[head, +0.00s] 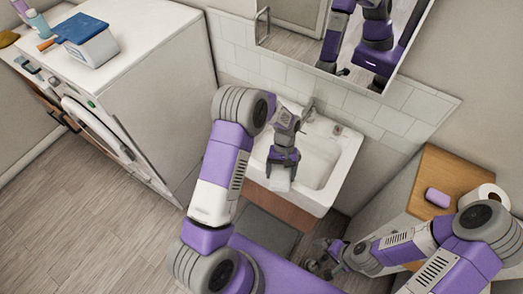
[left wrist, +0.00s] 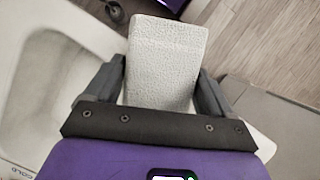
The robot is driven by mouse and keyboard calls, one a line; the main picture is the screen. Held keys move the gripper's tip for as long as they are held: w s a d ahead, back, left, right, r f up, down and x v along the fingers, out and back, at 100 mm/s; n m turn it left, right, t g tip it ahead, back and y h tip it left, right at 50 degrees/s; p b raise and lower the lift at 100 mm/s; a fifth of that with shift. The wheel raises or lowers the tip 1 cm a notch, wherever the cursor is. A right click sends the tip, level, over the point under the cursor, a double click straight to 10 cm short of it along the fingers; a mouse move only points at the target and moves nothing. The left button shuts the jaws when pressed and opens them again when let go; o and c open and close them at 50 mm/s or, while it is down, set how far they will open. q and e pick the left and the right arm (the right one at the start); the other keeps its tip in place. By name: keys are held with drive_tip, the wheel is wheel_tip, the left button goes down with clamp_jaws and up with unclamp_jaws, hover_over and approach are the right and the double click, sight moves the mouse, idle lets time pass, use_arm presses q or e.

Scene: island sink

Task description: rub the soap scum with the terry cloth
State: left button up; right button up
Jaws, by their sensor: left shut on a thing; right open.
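My left gripper (head: 283,168) is over the left part of the white sink (head: 345,172), pointing down. It is shut on the terry cloth (head: 279,185), a pale folded block. In the left wrist view the cloth (left wrist: 165,62) has a bumpy weave and sits between the two dark fingers. Whether the cloth touches the basin is hard to tell. I cannot make out any soap scum; the gripper and cloth hide part of the basin. My right gripper (head: 322,262) is open and empty, low down in front of the sink.
A faucet (head: 308,108) stands at the sink's back edge under a mirror (head: 340,30). A wooden-topped cabinet (head: 440,170) to the right holds a purple soap-like bar (head: 437,198) and a paper roll (head: 485,196). A white washer (head: 150,90) stands left, with a blue-lidded box (head: 85,40) on top.

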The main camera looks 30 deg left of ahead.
sight(262, 171)
use_arm(q)
drive_tip(key=shift+w+a, duration=0.15)
drive_tip(key=shift+a, duration=3.8)
drive_tip(key=shift+a+r, duration=0.1)
drive_tip(key=shift+r, duration=0.15)
drive_tip(key=shift+w+r+p, duration=0.1)
drive_tip(key=shift+r+p, duration=0.35)
drive_tip(key=shift+r, duration=0.5)
drive_tip(key=shift+r+p, duration=0.5)
drive_tip(key=shift+r, duration=0.2)
drive_tip(key=shift+r+p, duration=1.5)
drive_tip(key=shift+r, duration=0.65)
